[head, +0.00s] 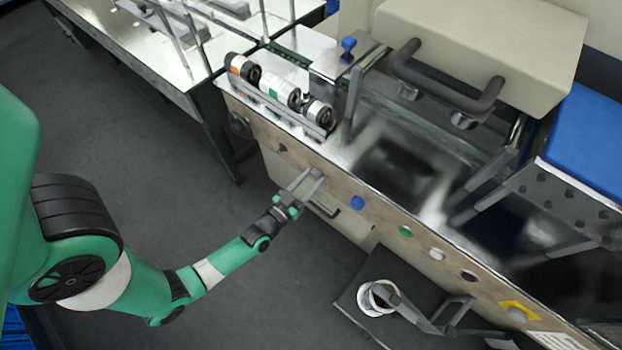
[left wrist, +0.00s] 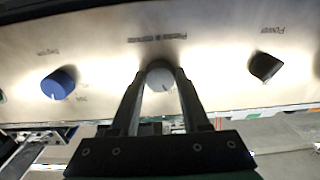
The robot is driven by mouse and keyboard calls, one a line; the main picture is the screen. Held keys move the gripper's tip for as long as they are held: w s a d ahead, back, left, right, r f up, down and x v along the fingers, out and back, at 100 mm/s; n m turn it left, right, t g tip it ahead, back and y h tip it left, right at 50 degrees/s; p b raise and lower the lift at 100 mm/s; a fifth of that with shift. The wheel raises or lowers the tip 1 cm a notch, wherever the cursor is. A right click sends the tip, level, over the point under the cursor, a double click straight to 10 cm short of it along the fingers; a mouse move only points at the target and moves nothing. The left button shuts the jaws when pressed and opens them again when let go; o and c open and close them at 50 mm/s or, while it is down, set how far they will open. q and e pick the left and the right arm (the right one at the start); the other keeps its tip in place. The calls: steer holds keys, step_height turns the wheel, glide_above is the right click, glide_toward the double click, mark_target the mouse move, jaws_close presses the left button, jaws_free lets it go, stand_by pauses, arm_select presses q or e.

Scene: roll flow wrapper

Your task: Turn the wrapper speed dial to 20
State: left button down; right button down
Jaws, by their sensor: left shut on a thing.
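The wrapper speed dial is a small grey round knob (left wrist: 160,76) on the machine's front panel (left wrist: 215,60). In the left wrist view, upside-down lettering that seems to read packs a minute stands by it. My left gripper (head: 309,178) is at the panel's left part in the head view, where it hides the dial. In the left wrist view its two fingers (left wrist: 160,86) are shut on the dial, one on each side. The dial's pointer and scale are too small to read. My right gripper is not in view.
A blue knob (left wrist: 58,83) and a black power knob (left wrist: 265,66) flank the dial. Green (head: 405,231) and pale (head: 437,254) knobs sit farther along the panel. Open floor (head: 170,165) lies in front of the panel.

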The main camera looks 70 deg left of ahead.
arm_select(q)
steer(key=shift+n, duration=0.4)
steer(key=n+b, duration=0.1)
steer(key=n, duration=0.3)
steer(key=n+b, duration=0.1)
steer(key=n, duration=0.4)
stand_by(0.5)
steer(key=shift+c, duration=1.9)
jaws_free()
